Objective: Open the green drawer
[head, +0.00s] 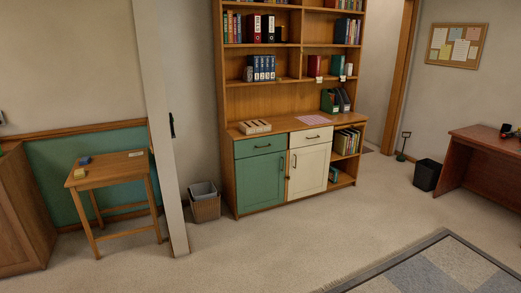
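The green drawer (258,147) is the upper left front of the wooden cabinet with shelves, in the middle of the head view. It has a dark bar handle (262,146) and looks closed. A green door (260,182) is directly below it. Right of it are a cream drawer (311,137) and a cream door (307,171), both looking closed. Neither of my grippers is in view. The cabinet stands some distance off across the floor.
A small wooden table (110,168) and a post (160,120) stand left of the cabinet. A wicker basket (206,210) is beside the cabinet's left side. A rug (430,268) lies at the lower right. The carpet before the cabinet (270,245) is clear. A desk (480,150) is at the right.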

